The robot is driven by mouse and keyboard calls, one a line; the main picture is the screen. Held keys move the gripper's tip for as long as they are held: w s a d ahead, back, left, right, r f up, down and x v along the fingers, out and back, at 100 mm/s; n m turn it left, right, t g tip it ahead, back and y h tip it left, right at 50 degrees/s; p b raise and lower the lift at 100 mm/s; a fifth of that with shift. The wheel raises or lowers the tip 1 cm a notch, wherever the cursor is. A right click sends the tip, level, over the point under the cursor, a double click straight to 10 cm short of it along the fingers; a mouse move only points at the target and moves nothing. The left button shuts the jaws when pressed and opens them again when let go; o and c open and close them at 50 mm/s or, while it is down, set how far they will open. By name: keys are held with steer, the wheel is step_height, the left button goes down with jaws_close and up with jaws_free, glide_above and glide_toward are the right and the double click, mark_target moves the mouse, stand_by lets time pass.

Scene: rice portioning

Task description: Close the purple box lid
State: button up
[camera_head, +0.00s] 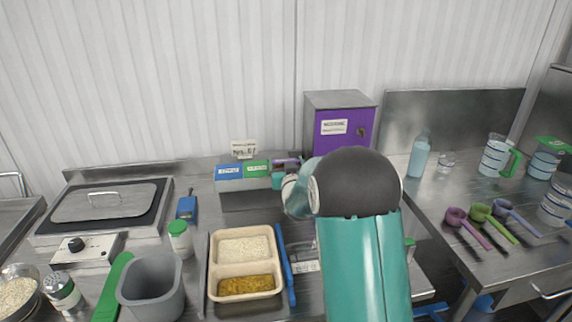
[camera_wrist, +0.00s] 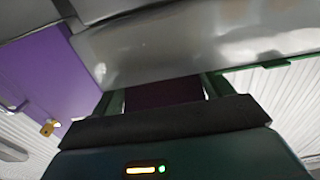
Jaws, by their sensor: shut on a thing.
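The purple box (camera_head: 286,162) is the right one in a row of small boxes at the back of the counter. My arm and gripper cover most of it, so I cannot tell how far its lid stands open. My gripper (camera_head: 279,180) is at the front of this box. In the wrist view, a dark purple surface (camera_wrist: 165,92), likely the purple box lid, sits between the two fingers of my gripper, which is shut on it.
A blue box (camera_head: 229,171) and a green box (camera_head: 257,168) stand left of the purple one. A tall purple-doored cabinet (camera_head: 346,132) stands close on the right. A tan tray (camera_head: 243,266) with rice and yellow food lies in front, beside a blue utensil (camera_head: 285,264).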

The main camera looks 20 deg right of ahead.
steer(key=shift+f, duration=0.5)
steer(key=o, duration=1.4)
steer(key=shift+c, duration=0.2)
steer(key=shift+a+r, duration=0.1)
steer(key=shift+r, duration=0.05)
steer(key=shift+r, duration=0.1)
steer(key=s+a, duration=0.2)
steer(key=s, duration=1.1)
steer(key=shift+s+a, duration=0.25)
steer(key=shift+a, duration=0.05)
steer(key=shift+c, duration=0.4)
